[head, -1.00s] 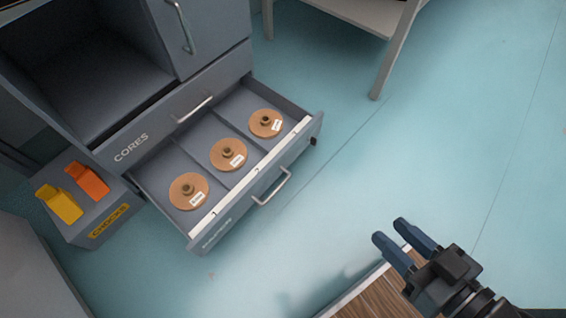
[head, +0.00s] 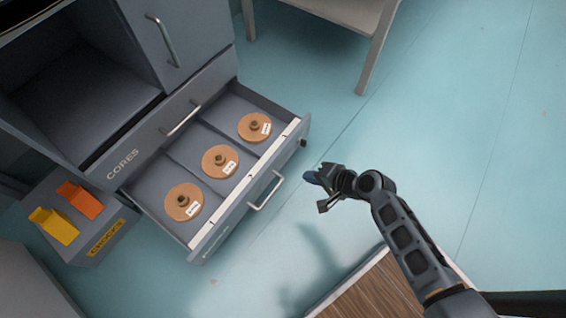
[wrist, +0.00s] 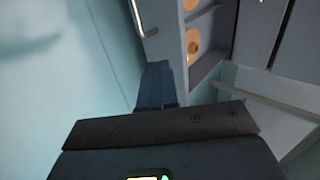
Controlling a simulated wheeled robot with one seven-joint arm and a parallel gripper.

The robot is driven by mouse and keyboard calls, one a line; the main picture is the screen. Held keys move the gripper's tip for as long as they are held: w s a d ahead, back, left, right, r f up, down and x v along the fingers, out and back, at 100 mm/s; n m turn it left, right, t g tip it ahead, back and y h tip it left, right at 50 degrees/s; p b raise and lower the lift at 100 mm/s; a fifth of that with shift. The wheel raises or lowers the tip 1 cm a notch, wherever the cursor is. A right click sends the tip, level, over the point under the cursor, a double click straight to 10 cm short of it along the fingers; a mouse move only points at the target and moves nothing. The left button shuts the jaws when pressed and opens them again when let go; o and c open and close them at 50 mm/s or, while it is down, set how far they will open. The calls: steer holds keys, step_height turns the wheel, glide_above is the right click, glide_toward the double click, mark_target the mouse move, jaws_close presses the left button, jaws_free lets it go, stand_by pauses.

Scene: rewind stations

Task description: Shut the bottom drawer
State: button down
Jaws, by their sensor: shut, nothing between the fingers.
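The bottom drawer (head: 247,196) of the grey cabinet is pulled out, with three brown cores in its compartments. Its front carries a bar handle (head: 266,192). In the head view my gripper (head: 312,177) is just right of the drawer front, apart from the handle. In the wrist view the shut fingers (wrist: 156,82) point toward the drawer front (wrist: 170,35), with the handle (wrist: 138,18) to their left and two cores beyond. Nothing is held. Whether the fingertips touch the front cannot be told.
A closed drawer marked CORES (head: 123,165) sits above. A chocks box (head: 80,215) with yellow and orange chocks stands left of the drawer. A table leg (head: 376,55) is at the top, a wooden top (head: 365,292) at the bottom. The floor right is clear.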

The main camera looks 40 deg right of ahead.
mark_target(272, 165)
steer(key=b+x, duration=0.1)
steer(key=x, duration=0.3)
steer(key=w+r+b+x, duration=0.1)
steer(key=b+x, duration=0.1)
steer(key=x, duration=0.2)
steer(key=b+x, duration=0.2)
steer(key=x, duration=0.2)
steer(key=shift+w+a+r, duration=0.1)
steer(key=shift+w, duration=0.15)
steer(key=shift+w+a, duration=0.2)
steer(key=shift+w, duration=0.35)
steer(key=shift+r, duration=0.1)
